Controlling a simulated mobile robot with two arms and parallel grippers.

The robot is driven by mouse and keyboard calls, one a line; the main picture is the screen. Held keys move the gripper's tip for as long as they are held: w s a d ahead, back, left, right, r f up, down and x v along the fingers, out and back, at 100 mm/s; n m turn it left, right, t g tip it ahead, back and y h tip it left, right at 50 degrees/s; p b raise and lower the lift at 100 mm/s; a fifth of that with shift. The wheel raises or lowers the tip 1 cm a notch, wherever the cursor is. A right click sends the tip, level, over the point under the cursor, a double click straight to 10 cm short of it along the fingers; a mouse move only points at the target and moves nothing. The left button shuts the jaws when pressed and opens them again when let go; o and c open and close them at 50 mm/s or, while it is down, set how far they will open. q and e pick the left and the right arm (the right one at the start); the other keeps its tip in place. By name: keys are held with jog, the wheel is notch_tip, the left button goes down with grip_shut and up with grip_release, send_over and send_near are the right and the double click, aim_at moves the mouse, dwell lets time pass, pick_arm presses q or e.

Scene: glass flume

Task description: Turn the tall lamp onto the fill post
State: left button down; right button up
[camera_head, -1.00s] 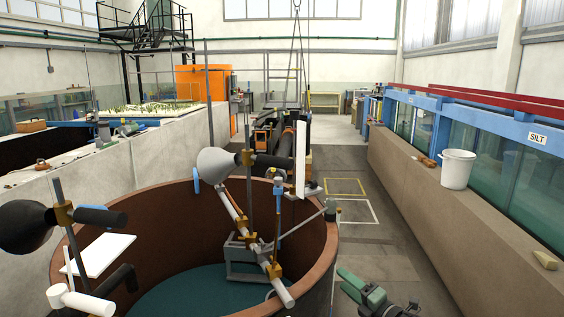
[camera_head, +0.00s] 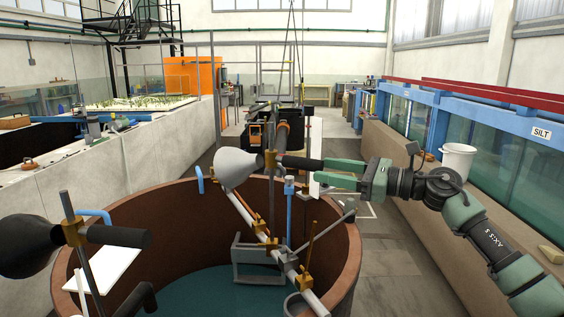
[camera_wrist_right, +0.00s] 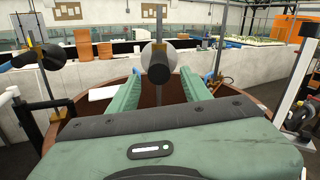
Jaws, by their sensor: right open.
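A lamp with a pale grey conical shade (camera_head: 235,168) and a black rear handle (camera_head: 300,163) is clamped on an upright rod over the round brown tank. Its shade faces left; it also shows in the right wrist view (camera_wrist_right: 157,68). A second lamp (camera_head: 28,246), black, stands at the near left, also in the right wrist view (camera_wrist_right: 40,56). A blue-topped post (camera_head: 289,188) stands near the rod; I cannot tell whether it is the fill post. My right gripper (camera_head: 321,171) is open, its fingers pointing at the handle's end. My left gripper is out of view.
The brown tank rim (camera_head: 345,270) curves below my right arm. A slanted pipe (camera_head: 275,245) with brass clamps crosses the tank. A white panel (camera_head: 105,270) is at the near left. A white bucket (camera_head: 457,160) stands on the right ledge. The aisle floor is clear.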

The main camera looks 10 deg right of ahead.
aim_at(302, 164)
jog(key=shift+w+a+r, duration=0.15)
jog(key=shift+a+r, duration=0.1)
jog(key=shift+a, duration=0.25)
jog(key=shift+w+a+r+p, duration=0.1)
jog(key=shift+w+a+p, duration=0.15)
jog(key=shift+p, duration=0.25)
jog(key=p+x, duration=0.2)
jog(key=x, duration=0.3)
jog(key=shift+w+p, duration=0.1)
jog(key=shift+p, duration=0.3)
jog(key=shift+w+a, duration=0.15)
jog(key=shift+a, duration=0.15)
jog(key=shift+f, duration=0.2)
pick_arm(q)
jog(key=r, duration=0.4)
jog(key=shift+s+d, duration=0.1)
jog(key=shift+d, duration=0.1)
pick_arm(e)
jog(key=shift+d, duration=0.1)
grip_shut()
jog(key=shift+r, duration=0.1)
